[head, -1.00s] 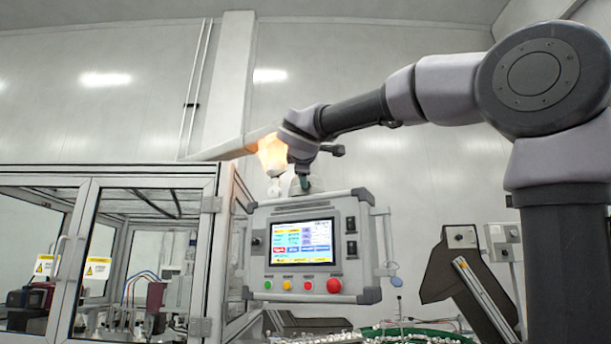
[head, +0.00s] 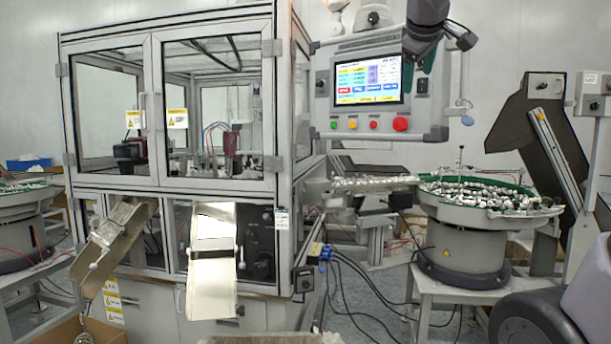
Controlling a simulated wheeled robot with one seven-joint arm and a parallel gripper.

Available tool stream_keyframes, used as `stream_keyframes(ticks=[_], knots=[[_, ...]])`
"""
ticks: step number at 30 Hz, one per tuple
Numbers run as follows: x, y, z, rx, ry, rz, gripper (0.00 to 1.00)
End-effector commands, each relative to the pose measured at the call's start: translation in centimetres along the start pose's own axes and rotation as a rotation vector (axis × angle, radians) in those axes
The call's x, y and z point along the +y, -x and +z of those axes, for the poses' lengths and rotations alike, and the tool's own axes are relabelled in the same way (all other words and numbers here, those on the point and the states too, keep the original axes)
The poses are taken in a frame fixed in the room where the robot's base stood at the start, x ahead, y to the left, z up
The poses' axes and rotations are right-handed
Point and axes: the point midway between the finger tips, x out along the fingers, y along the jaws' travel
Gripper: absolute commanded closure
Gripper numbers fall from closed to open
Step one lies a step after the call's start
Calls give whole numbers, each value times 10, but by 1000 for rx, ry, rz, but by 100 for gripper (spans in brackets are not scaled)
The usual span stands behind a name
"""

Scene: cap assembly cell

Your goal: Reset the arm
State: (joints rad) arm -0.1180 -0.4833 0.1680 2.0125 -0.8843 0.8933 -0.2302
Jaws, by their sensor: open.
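My gripper (head: 440,40) is at the top of the head view, in front of the upper right corner of the control panel (head: 322,88). The panel has a lit screen (head: 368,82) and a row of coloured buttons, with a large red button (head: 400,124) at the right. Most of my arm is out of the picture above. Part of my own body shows at the lower right.
A glass-doored machine cabinet (head: 155,110) stands at the left, with two metal chutes (head: 212,270) on its front. A round bowl feeder (head: 470,250) full of small white parts stands at the right. Cables lie on the floor between them. A cardboard box (head: 60,335) is at the lower left.

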Motion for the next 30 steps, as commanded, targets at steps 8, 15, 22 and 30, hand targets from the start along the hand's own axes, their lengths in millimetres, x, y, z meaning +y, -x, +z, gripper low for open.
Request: stream_keyframes(ticks=[8, 15, 22, 30], knots=[[-96, 0, 140, -234, -631, -310, 29], [-154, 13, 187, -353, -1014, -469, 29], [-164, 16, 193, -374, -1086, -498, 29], [-164, 16, 192, -373, -1082, -497, 29]])
